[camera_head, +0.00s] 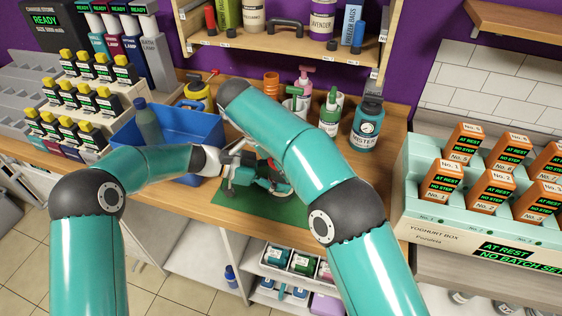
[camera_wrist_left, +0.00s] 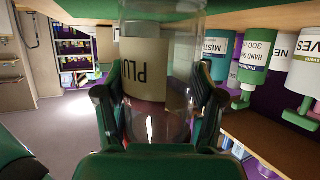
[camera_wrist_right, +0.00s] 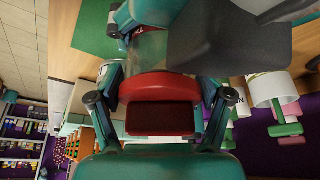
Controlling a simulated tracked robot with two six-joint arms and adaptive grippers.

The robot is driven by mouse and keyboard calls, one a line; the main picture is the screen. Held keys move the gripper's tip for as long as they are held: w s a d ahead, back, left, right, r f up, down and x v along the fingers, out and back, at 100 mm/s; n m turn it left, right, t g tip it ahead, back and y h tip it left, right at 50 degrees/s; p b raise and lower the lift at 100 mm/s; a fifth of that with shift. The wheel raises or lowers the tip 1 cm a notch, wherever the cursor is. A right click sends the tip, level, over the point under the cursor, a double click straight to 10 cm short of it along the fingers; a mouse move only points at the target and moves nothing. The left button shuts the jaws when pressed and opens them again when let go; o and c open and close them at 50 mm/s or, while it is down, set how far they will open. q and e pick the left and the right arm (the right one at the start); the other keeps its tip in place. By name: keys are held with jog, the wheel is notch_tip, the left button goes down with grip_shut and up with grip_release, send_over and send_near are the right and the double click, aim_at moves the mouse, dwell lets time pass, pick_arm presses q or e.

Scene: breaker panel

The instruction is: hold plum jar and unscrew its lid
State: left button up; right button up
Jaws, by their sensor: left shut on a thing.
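The plum jar (camera_wrist_left: 150,75), clear glass with a cream label showing "PLU", stands between the fingers of my left gripper (camera_wrist_left: 160,115). That gripper is shut on it. In the right wrist view the jar's red lid (camera_wrist_right: 160,88) sits between the fingers of my right gripper (camera_wrist_right: 160,115). The fingers flank the lid closely, but I cannot tell whether they press on it. In the head view the grippers meet above the green mat (camera_head: 240,207), and my right arm hides most of the jar.
A blue bin (camera_head: 190,135) with a grey-green bottle stands left of the mat. A shelf (camera_head: 285,42) hangs above the bench.

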jog(key=shift+c, duration=1.2)
jog(key=o, duration=0.9)
jog(key=shift+r, duration=2.05)
jog(key=shift+f, duration=0.1)
jog(key=shift+f, duration=1.95)
